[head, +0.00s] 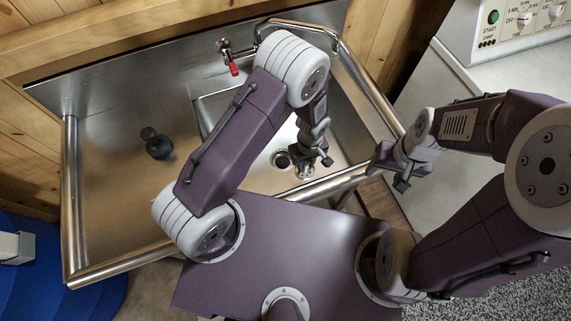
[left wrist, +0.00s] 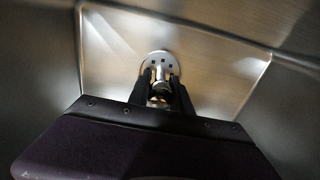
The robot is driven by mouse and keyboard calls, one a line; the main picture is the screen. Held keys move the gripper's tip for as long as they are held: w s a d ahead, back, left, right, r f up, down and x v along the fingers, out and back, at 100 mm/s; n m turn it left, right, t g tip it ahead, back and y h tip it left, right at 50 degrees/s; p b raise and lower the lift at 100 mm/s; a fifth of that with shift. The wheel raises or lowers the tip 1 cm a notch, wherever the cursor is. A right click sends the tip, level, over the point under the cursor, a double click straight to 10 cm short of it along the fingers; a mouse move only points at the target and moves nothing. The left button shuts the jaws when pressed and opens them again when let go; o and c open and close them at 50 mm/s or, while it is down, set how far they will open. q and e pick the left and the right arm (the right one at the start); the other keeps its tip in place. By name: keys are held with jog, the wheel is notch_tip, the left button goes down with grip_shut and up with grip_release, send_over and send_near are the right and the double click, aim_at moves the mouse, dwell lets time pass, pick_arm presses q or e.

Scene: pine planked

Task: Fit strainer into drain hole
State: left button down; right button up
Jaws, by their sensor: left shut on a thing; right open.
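My left gripper (head: 314,162) reaches down into the sink basin (head: 335,122) and is shut on the strainer (head: 304,172), a small metal disc. In the left wrist view the strainer (left wrist: 159,58) shows as a pale round plate with dark holes, its knob between the two dark fingers (left wrist: 161,88). The drain hole (head: 282,160) is a dark round opening with a bright rim, just left of the strainer in the head view. The strainer appears beside it, not over it; its height above the basin floor is unclear. My right gripper (head: 388,169) is open and empty, right of the sink's front rail.
A tap with a red handle (head: 233,68) is at the back. Raised tubular rails edge the sink. A white appliance with knobs (head: 520,25) stands at right.

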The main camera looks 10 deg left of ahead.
pick_arm(q)
jog(key=w+a+f, duration=0.2)
jog(key=a, duration=0.1)
jog(key=w+a+f, duration=0.2)
jog(key=a, duration=0.1)
jog(key=w+a+f, duration=0.2)
jog(key=a+f, duration=0.1)
jog(key=shift+w+a, duration=0.3)
jog(key=shift+f, duration=2)
jog(key=shift+f, duration=0.2)
jog(key=c, duration=1.2)
grip_release()
jog(key=shift+o, duration=0.2)
jog(key=shift+r, duration=0.2)
jog(key=s+a+r+m+p, duration=0.1)
jog(key=s+a+r+m, duration=0.1)
jog(key=r, duration=1)
jog(key=s+a+r+m, duration=0.1)
jog(key=s+r, duration=0.2)
jog(key=r, duration=0.9)
jog(key=s+a+r+m+t, duration=0.1)
jog(key=s+a+r+m, duration=0.1)
jog(key=s+r, duration=0.4)
jog(key=shift+s+a+r+m, duration=0.3)
jog(key=shift+s+m, duration=0.5)
jog(key=shift+s, duration=0.35)
